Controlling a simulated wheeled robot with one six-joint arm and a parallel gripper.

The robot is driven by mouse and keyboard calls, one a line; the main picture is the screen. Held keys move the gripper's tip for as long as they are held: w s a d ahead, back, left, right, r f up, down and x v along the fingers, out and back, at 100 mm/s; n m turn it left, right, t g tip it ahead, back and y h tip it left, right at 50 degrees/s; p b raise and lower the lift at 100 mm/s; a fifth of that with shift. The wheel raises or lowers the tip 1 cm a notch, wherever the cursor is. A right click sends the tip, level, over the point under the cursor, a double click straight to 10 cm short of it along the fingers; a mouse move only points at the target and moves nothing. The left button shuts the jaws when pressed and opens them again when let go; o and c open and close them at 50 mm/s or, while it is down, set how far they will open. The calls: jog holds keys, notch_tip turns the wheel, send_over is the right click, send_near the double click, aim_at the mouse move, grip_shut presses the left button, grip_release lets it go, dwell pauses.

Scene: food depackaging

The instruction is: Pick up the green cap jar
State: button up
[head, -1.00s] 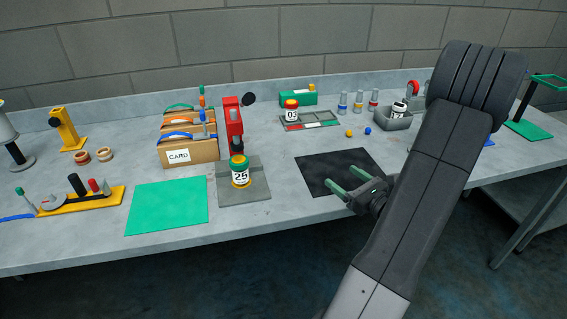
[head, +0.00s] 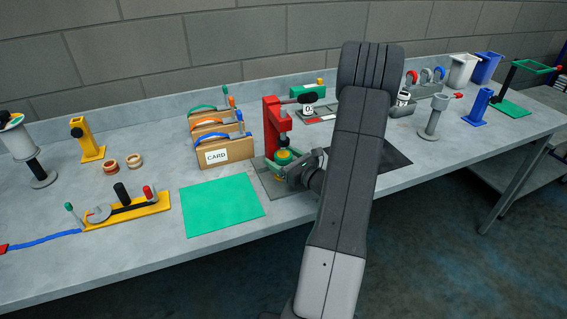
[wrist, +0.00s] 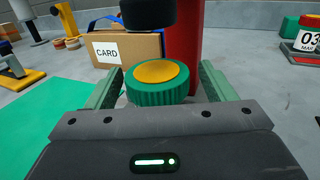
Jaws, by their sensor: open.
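The green cap jar (head: 284,155) stands upright on a grey base plate (head: 268,185), in front of a red press. In the wrist view its ribbed green cap with a yellow disc on top (wrist: 160,72) sits between my two green fingers. My gripper (wrist: 157,84) is open, with one finger on each side of the cap. A gap shows on the left, and the right finger is close to the cap; I cannot tell if it touches. In the head view my gripper (head: 283,166) covers most of the jar's body and its label.
The red press (head: 273,125) rises right behind the jar, and its black head (wrist: 148,12) overhangs near the cap. A cardboard file box (head: 228,152) marked CARD stands to the left. A green mat (head: 222,205) lies clear at front left. A black mat (head: 395,158) lies right.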

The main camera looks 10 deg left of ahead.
jog(key=shift+w+a, duration=0.3)
jog(key=shift+a, duration=0.3)
jog(key=shift+d, duration=0.1)
jog(key=c, duration=1.2)
